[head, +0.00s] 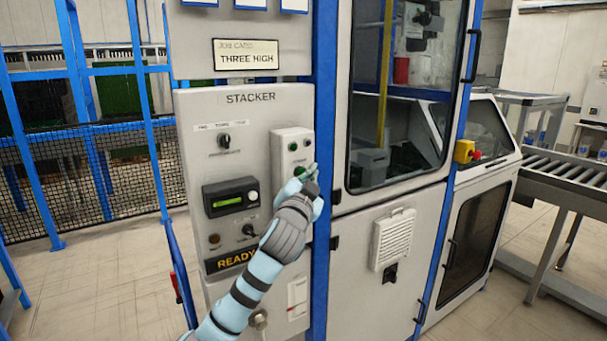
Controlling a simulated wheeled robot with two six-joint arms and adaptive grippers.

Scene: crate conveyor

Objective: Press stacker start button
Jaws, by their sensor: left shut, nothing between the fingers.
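The stacker control panel (244,110) is a light grey box labelled STACKER. A smaller raised button box (282,144) sits on its right side. A green button (299,171) shows low on this box, with small dark buttons above it. My left gripper (310,174) is shut and empty. Its fingertips are at the green button in the picture, just to its right and partly over it. I cannot tell whether they touch it. The lower part of the button box is hidden behind the gripper. My right gripper is not in view.
A THREE HIGH job card (246,55) is above the panel. A display (231,198) and a READY label (235,260) are at its left. A glazed door (404,90), a red and yellow switch (466,152) and a roller conveyor (570,170) are to the right. Mesh fencing (80,160) stands left.

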